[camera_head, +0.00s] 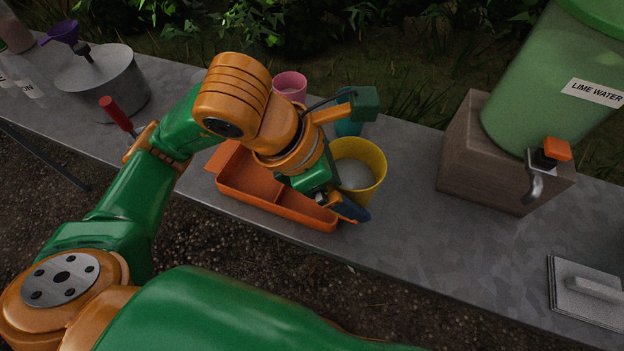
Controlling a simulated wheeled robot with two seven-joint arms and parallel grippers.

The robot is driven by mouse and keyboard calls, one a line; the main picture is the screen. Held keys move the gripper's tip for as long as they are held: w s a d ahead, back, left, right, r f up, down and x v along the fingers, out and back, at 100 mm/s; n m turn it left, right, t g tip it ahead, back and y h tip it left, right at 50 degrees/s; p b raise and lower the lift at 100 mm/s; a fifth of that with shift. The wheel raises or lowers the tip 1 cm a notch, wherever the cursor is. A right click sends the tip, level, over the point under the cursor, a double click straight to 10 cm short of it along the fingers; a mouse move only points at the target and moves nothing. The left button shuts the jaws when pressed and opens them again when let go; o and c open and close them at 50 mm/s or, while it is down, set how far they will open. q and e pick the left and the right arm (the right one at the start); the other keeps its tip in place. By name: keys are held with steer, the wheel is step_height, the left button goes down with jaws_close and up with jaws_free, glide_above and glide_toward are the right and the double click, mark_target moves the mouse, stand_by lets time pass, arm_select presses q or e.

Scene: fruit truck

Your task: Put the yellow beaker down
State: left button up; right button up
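The yellow beaker (372,187) stands upright near the middle of the grey table, with pale whitish contents. I cannot tell whether its base touches the table. My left gripper (346,207) reaches in from the left, with one dark blue finger across the beaker's near lower side. The other finger is hidden, so the grip on the beaker cannot be made out. My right gripper is not in view.
An orange divided tray (290,216) lies just left of the beaker. A pink cup (291,84) and a teal cup (349,127) stand behind. A wooden block (478,160) carries the lime water container (545,85) at right. The table (420,220) is clear right of the beaker.

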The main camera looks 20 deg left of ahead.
arm_select(q)
steer(key=w+a+f, duration=0.1)
steer(key=a+f, duration=0.1)
steer(key=w+a+f, duration=0.1)
steer(key=a+f, duration=0.1)
steer(key=w+a+f, duration=0.1)
steer(key=f, duration=0.1)
steer(key=shift+w+a+f+b, duration=0.2)
steer(key=shift+w+a+b, duration=0.2)
steer(key=f, duration=0.3)
steer(key=shift+w+a+f, duration=0.2)
steer(key=shift+a+f, duration=0.1)
steer(key=shift+a, duration=0.05)
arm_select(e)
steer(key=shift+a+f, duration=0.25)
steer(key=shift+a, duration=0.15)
arm_select(q)
steer(key=shift+f, duration=0.1)
steer(key=shift+f, duration=0.15)
steer(key=o, duration=1.4)
steer(key=shift+r, duration=0.25)
steer(key=v, duration=1.2)
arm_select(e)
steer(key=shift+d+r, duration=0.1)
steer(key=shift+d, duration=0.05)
